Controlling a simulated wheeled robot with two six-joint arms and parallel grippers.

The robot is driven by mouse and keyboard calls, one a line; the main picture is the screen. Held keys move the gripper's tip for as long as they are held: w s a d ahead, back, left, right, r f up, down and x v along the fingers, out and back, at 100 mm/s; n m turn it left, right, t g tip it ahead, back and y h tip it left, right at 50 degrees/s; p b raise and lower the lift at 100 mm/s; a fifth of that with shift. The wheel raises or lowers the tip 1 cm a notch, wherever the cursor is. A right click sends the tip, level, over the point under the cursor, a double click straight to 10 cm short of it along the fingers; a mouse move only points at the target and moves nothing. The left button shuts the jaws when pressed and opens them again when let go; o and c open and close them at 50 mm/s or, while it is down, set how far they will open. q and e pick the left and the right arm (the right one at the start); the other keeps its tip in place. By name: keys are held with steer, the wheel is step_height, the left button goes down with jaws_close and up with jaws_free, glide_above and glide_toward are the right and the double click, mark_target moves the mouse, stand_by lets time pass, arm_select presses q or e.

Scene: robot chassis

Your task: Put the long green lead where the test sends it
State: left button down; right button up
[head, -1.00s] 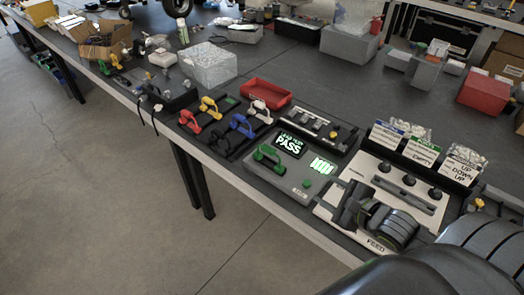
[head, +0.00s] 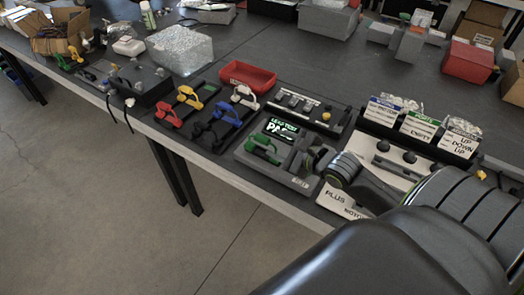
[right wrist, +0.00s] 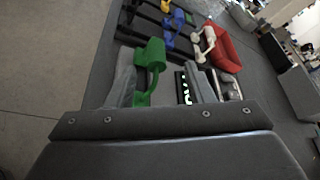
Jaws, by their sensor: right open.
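The long green lead (head: 265,147) lies on the grey tester (head: 297,183), whose lit screen (head: 283,130) reads "LEAD TEST" and, partly hidden, "PASS". My right gripper (head: 308,160) is open over the right part of the tester, just right of the lead. In the right wrist view the green lead (right wrist: 150,65) shows between the two grey fingers (right wrist: 165,80); I cannot tell whether they touch it. Behind the arm, a pale panel (head: 340,203) carries the words "PLUS" and "MOTOR", partly covered. My left gripper is not in view.
Left of the tester, a dark rack (head: 205,130) holds red, yellow, blue and white leads. A red tray (head: 247,76) stands behind. Labelled cards (head: 418,126) stand in a black holder behind the panel; one reads "EMPTY". A switch strip (head: 300,105) lies behind the tester.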

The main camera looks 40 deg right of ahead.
mark_target(258, 138)
steer(key=x, duration=0.2)
steer(key=shift+w+f, duration=0.1)
steer(key=shift+w, duration=0.1)
steer(key=shift+w+a+f, duration=0.1)
steer(key=shift+w, duration=0.25)
steer(key=shift+a+b+x, duration=0.15)
steer(key=shift+b+x, duration=0.2)
steer(key=shift+x, duration=1)
steer(key=shift+a+b+x, duration=0.1)
steer(key=shift+b+x, duration=0.2)
steer(key=shift+x, duration=1.05)
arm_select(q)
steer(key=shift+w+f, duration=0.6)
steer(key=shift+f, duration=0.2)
arm_select(e)
steer(key=shift+s, duration=0.1)
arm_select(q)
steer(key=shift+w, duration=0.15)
arm_select(e)
jaws_close()
